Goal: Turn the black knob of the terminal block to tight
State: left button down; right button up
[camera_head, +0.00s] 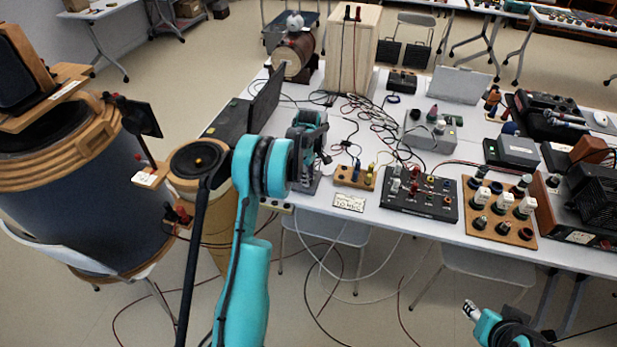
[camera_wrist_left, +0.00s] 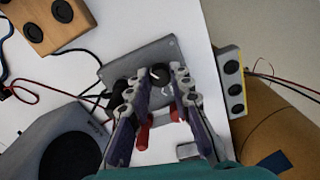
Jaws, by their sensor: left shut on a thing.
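The terminal block is a grey box (camera_wrist_left: 172,50) in the left wrist view, with a black knob (camera_wrist_left: 160,73) near its middle. My left gripper (camera_wrist_left: 162,78) has one finger on each side of the knob and is shut on it. Red parts (camera_wrist_left: 143,136) show between the fingers, and the fingers hide some of the block. In the head view my left gripper (camera_head: 308,128) is over the near left part of the white table and hides most of the block. My right gripper (camera_head: 472,311) is at the lower right, in front of the table and away from it; its opening is unclear.
Right of the left gripper are a wooden terminal board (camera_head: 355,178), a label card (camera_head: 349,202) and a black panel (camera_head: 420,194). A dark speaker box (camera_wrist_left: 70,155) and a yellow-edged piece (camera_wrist_left: 235,82) flank the block. Cables (camera_head: 345,120) run across the table.

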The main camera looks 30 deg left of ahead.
pick_arm(q)
jog(key=m, duration=0.5)
jog(key=shift+m, duration=0.3)
jog(key=m, duration=0.5)
jog(key=shift+p, duration=0.3)
jog(key=m, duration=0.5)
jog(key=shift+m, duration=0.4)
jog(key=m, duration=0.5)
jog(key=shift+m, duration=0.3)
jog(key=m, duration=1)
jog(key=shift+m, duration=0.4)
jog(key=m, duration=0.5)
jog(key=shift+m, duration=2.4)
